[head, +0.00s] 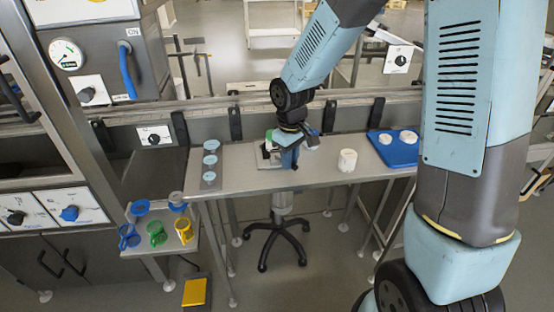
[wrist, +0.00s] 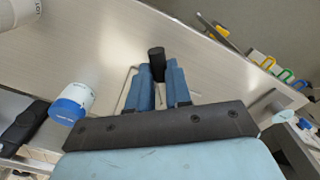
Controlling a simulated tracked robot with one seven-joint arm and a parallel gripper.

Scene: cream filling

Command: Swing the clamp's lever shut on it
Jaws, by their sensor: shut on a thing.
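My gripper (head: 291,157) points down over the clamp (head: 267,157) on the grey worktable (head: 241,178). In the wrist view its two blue fingers (wrist: 160,84) are close together, with the black grip of the clamp's lever (wrist: 157,55) between their tips. The rest of the lever and most of the clamp are hidden behind the fingers and arm. A white container with a blue end (wrist: 73,102) shows at the left of the wrist view, apart from the fingers. I cannot tell whether the clamp touches anything.
A white jar (head: 347,160) stands right of my gripper. A blue tray (head: 398,155) with white round pieces is further right. A grey rack (head: 211,179) with several round pieces is left. Blue, green (head: 157,233) and yellow mugs (head: 184,229) hang at the lower left.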

